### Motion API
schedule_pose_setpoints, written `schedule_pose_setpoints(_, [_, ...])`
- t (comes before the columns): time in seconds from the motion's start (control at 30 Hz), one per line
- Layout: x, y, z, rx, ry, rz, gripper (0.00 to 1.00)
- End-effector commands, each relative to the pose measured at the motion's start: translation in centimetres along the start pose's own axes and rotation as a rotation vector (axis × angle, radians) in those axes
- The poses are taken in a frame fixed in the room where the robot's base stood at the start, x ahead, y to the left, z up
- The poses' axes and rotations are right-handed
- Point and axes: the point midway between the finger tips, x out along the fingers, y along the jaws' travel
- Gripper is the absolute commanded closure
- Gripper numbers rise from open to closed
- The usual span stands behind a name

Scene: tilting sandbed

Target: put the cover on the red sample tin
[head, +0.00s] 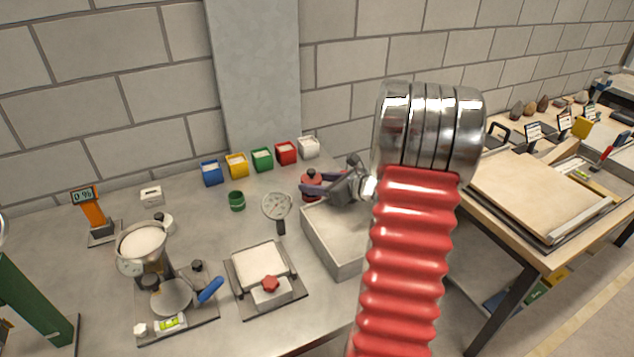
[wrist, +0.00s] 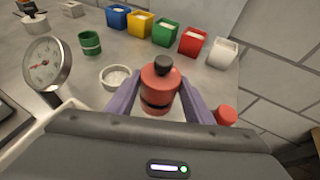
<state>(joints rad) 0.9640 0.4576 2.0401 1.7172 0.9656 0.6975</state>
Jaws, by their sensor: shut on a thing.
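The red cover (wrist: 160,76) with a black knob is between the purple fingers of my gripper (wrist: 156,97) in the wrist view. My gripper is shut on it. Directly below the cover is a red body with a dark band, which looks like the red sample tin (wrist: 157,106). I cannot tell whether the cover rests on the tin or is just above it. In the head view the red cover (head: 311,175) shows beside my gripper (head: 318,190), at the far corner of a grey box. The tin's lower part is mostly hidden there.
Blue, yellow, green, red and white bins (head: 262,159) line the back of the bench. A green tin (head: 237,201), a round dial (head: 277,206) and an open grey box (head: 335,240) are near. A pale round dish (wrist: 116,76) is left of the fingers. A small red thing (wrist: 226,115) is right.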

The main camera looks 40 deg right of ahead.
Motion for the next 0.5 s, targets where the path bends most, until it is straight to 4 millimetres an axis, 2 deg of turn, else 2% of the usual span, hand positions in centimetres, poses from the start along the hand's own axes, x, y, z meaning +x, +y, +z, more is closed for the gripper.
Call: schedule_pose_setpoints(0.5, [0.19,-0.02,-0.55,0.0,0.0,0.0,0.75])
